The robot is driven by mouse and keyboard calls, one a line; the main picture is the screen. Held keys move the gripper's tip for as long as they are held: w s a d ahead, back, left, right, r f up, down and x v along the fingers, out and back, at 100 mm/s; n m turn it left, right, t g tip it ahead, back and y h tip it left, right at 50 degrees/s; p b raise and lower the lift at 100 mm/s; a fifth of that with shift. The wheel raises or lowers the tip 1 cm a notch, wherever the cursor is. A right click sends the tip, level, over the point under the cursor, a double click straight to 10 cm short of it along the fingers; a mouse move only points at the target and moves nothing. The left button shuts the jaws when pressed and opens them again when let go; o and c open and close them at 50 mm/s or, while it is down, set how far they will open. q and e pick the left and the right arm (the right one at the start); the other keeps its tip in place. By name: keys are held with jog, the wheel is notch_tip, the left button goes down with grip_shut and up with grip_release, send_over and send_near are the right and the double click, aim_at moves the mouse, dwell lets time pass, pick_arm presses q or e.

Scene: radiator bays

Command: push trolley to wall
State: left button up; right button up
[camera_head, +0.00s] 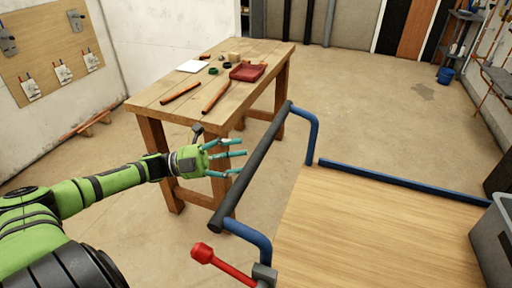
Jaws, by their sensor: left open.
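The trolley has a flat wooden deck (385,235), blue side rails (400,181) and a dark push handle (258,160) on a blue tube frame. It fills the lower right. A red-knobbed lever (225,264) sticks out at its near corner. My left gripper (240,157) is open, its teal fingers spread just left of the handle; I cannot tell whether they touch it. The pale wall (165,38) is at the back left, and a wall with dark and brown panels (411,30) is at the far right. My right gripper is not in view.
A grey bin (492,245) is at the right edge. A blue bucket (445,75) and shelves stand far right. Open concrete floor (365,115) lies beyond the trolley.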

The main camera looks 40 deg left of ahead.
aim_at(263, 152)
pick_arm(q)
jog(key=p+x, duration=0.1)
jog(key=x, duration=0.4)
jog(key=shift+s+r, duration=0.1)
jog(key=shift+r, duration=0.05)
jog(key=shift+x, duration=0.95)
grip_shut()
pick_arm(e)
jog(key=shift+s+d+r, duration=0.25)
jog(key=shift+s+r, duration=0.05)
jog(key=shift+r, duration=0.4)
